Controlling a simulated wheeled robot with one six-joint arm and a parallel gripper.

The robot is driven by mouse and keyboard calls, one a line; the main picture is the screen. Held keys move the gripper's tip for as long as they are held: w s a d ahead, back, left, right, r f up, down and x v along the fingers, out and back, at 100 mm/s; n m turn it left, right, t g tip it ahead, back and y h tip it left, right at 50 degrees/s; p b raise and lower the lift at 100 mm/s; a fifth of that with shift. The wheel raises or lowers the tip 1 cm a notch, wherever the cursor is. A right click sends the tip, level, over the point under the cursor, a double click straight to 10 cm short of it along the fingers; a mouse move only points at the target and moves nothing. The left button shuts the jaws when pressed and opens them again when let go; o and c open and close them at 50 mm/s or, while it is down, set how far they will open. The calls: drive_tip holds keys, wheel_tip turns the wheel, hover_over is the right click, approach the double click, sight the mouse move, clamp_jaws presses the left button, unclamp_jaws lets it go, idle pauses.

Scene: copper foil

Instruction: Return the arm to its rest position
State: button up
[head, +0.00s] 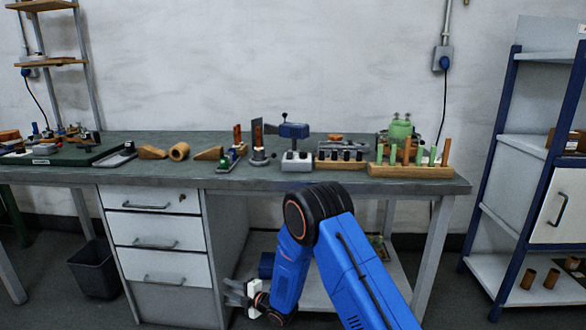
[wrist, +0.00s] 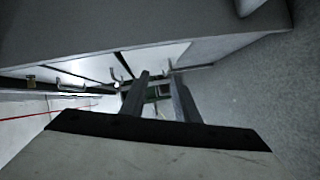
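My blue arm (head: 340,260) rises from the bottom of the head view, bends at a black elbow joint in front of the bench, and reaches down to the left. My gripper (head: 232,292) is low, below the bench top, in front of the drawer cabinet's right side. In the wrist view its two fingers (wrist: 160,88) stand apart with a gap between them, and nothing shows held there. The drawer fronts with their handles appear beyond the fingers in the wrist view.
The workbench (head: 345,178) carries wooden blocks, tools and racks along its back. A white drawer cabinet (head: 155,232) stands under it, beside my gripper. A black bin (head: 95,268) is at left. A blue-framed shelf (head: 500,180) stands at right. A lower shelf lies behind my arm.

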drive_tip(key=w+d+r+m+t+h, duration=0.1)
drive_tip(key=w+d+r+m+h, duration=0.15)
drive_tip(key=d+r, duration=0.55)
drive_tip(key=w+d+r+m+t+h, duration=0.1)
drive_tip(key=d+r+m+h, duration=0.25)
drive_tip(key=d+r, duration=0.55)
drive_tip(key=s+d+r+m+h, duration=0.2)
drive_tip(key=s+d+r+m, duration=0.3)
drive_tip(key=d, duration=0.4)
drive_tip(key=s+d+r+m+h, duration=0.2)
drive_tip(key=s+d+r, duration=0.2)
drive_tip(key=d+r, duration=0.4)
drive_tip(key=s+d+r+m+g+h, duration=0.2)
drive_tip(key=s+d+m, duration=0.2)
drive_tip(key=s+d, duration=0.4)
drive_tip(key=s+d+r+m+g+h, duration=0.1)
drive_tip(key=s+d+r+m, duration=0.2)
drive_tip(key=s+d, duration=0.6)
drive_tip(key=s+d+m+g, duration=0.1)
drive_tip(key=s+m, duration=0.2)
drive_tip(key=s, duration=0.9)
drive_tip(key=s+d+f+m+g, duration=0.1)
drive_tip(key=s+m+g, duration=0.1)
drive_tip(key=s, duration=1)
drive_tip(key=shift+f+m, duration=0.3)
drive_tip(key=shift+m, duration=0.4)
